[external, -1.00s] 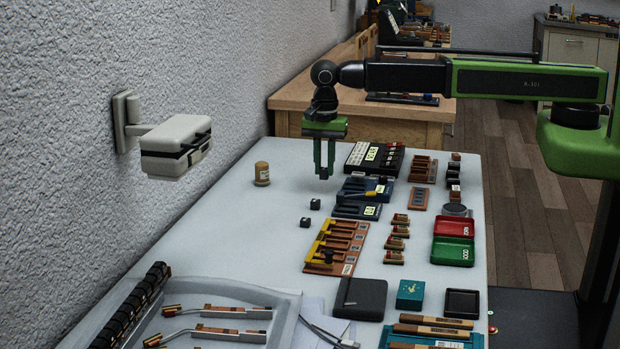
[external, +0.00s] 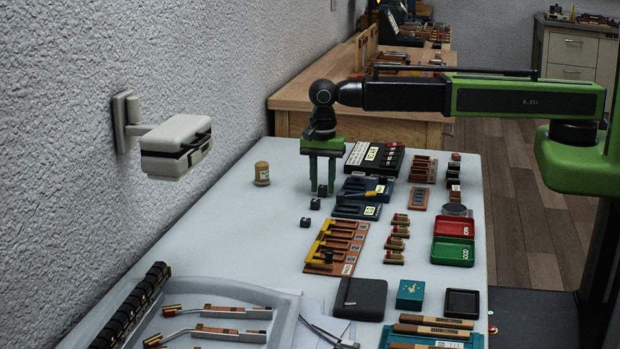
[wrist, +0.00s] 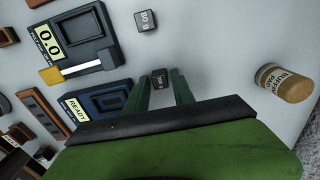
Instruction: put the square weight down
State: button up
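The square weight (external: 322,190), a small dark block, stands on the pale table top. It also shows in the wrist view (wrist: 159,80), with a light marking on top that is too small to read surely. My gripper (external: 322,188) is low over the table with its green fingers on either side of the weight. In the wrist view my gripper (wrist: 162,83) is open, with a narrow gap between the fingers and the block.
Two more dark blocks (external: 315,204) (external: 305,222) stand nearer the camera. A blue scale (wrist: 93,45) and a blue tray (wrist: 98,103) lie close by.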

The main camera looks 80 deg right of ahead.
aim_at(323, 186)
jog(key=shift+o, duration=0.8)
jog(key=shift+r, duration=0.1)
notch_tip(323, 186, up, 12)
jog(key=p, duration=1.3)
jog(key=s+d+n, duration=1.5)
jog(key=d+n, duration=0.3)
jog(key=shift+s+b, duration=0.2)
jog(key=shift+b, duration=0.15)
